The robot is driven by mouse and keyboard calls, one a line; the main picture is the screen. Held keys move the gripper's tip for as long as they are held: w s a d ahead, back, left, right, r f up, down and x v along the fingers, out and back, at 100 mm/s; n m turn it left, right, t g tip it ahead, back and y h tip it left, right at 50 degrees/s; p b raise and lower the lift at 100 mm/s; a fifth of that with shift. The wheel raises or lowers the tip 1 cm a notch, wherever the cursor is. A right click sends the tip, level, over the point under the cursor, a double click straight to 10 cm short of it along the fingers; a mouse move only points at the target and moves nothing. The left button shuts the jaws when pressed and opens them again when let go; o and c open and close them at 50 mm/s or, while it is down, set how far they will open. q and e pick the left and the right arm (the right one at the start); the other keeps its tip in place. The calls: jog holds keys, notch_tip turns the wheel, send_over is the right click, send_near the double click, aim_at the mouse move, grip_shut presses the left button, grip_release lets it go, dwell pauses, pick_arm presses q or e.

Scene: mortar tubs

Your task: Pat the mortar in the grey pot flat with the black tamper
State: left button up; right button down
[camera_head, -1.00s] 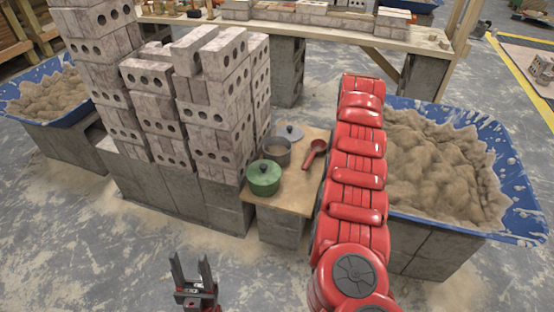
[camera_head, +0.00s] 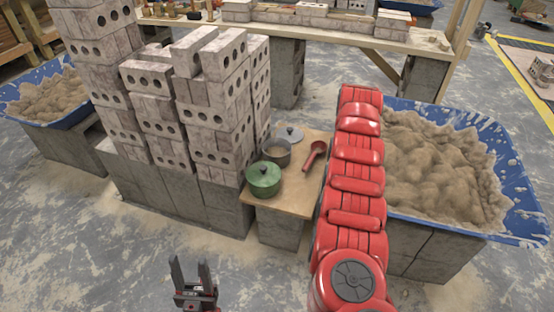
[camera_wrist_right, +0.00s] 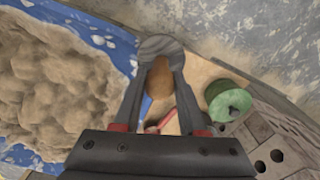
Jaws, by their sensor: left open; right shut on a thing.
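The grey pot (camera_head: 277,157) stands open on a small wooden board, with tan mortar (camera_head: 276,151) inside. In the right wrist view my right gripper (camera_wrist_right: 160,62) is shut on the tamper (camera_wrist_right: 159,80), whose brown part shows between the fingers, with a dark grey rounded part at the fingertips. The grey pot cannot be made out in that view. In the head view my right gripper and the tamper are hidden, and my red right arm runs to the right of the board. My left gripper (camera_head: 192,275) is open and empty over the floor at the bottom.
The board (camera_head: 290,198) also holds a green lidded pot (camera_head: 263,180), a grey lid (camera_head: 290,133) and a red scoop (camera_head: 314,155). A brick stack (camera_head: 215,110) rises at left. A blue mortar tub (camera_head: 520,185) stands at right. The front floor is clear.

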jog(key=shift+r, duration=0.4)
jog(key=shift+w+d+p, duration=0.2)
jog(key=shift+w+p, duration=0.2)
jog(key=shift+p, duration=0.25)
jog(key=shift+w, duration=0.15)
jog(key=shift+f, duration=0.1)
